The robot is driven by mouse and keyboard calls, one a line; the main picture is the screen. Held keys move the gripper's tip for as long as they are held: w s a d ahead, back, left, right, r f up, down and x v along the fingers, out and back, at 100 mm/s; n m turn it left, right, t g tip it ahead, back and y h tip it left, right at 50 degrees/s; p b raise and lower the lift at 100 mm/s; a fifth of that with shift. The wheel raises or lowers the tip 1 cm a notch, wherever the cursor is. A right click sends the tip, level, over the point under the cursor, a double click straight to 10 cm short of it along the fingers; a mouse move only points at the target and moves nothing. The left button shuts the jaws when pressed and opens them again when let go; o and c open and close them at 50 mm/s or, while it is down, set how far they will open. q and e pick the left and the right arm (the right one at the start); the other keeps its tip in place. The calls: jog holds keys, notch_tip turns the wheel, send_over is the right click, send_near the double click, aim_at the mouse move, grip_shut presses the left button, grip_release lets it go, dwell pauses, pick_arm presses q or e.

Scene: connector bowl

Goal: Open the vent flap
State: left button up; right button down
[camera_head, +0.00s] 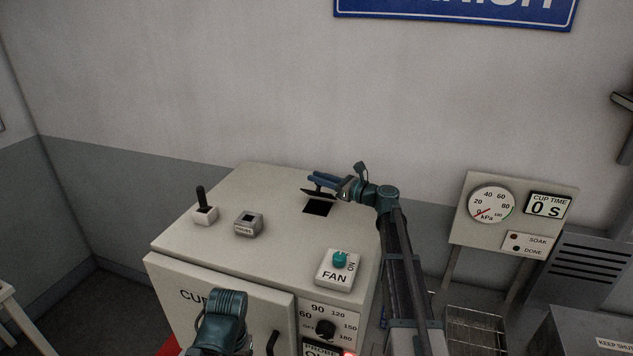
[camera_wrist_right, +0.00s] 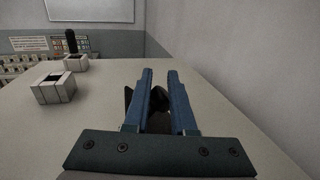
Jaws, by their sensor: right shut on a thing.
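The vent flap (camera_head: 317,193) is a thin dark plate on top of the pale oven cabinet (camera_head: 270,215), near its back edge. It is tilted up, and a black square opening (camera_head: 318,208) shows below it. My right gripper (camera_head: 318,179) reaches in from the right over the flap. In the wrist view its blue fingers (camera_wrist_right: 160,78) are shut on a small dark part of the flap (camera_wrist_right: 158,98), mostly hidden between them. A teal piece of my left arm shows at the bottom of the head view; its gripper fingers do not show.
On the cabinet top stand a black lever (camera_head: 202,200), a small grey box (camera_head: 248,223) and a FAN switch with a teal knob (camera_head: 339,260). A gauge panel (camera_head: 515,212) stands at the right. The wall is close behind the cabinet.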

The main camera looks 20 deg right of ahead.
jog(key=shift+w+d+m+p, duration=0.3)
jog(key=shift+w+d+m, duration=0.45)
jog(key=shift+d+m, duration=0.1)
jog(key=shift+w+d+f+m+h, duration=0.15)
jog(key=shift+w+d+m+h, duration=0.2)
jog(key=shift+m, duration=0.3)
jog(key=shift+s+a, duration=0.1)
jog(key=c, duration=1.2)
grip_release()
jog(key=o, duration=0.5)
jog(key=shift+w+d+f, duration=0.35)
jog(key=shift+o, duration=1)
jog(key=shift+a+r, duration=0.1)
jog(key=shift+a, duration=0.05)
jog(key=shift+s+p, duration=0.1)
jog(key=shift+p, duration=0.25)
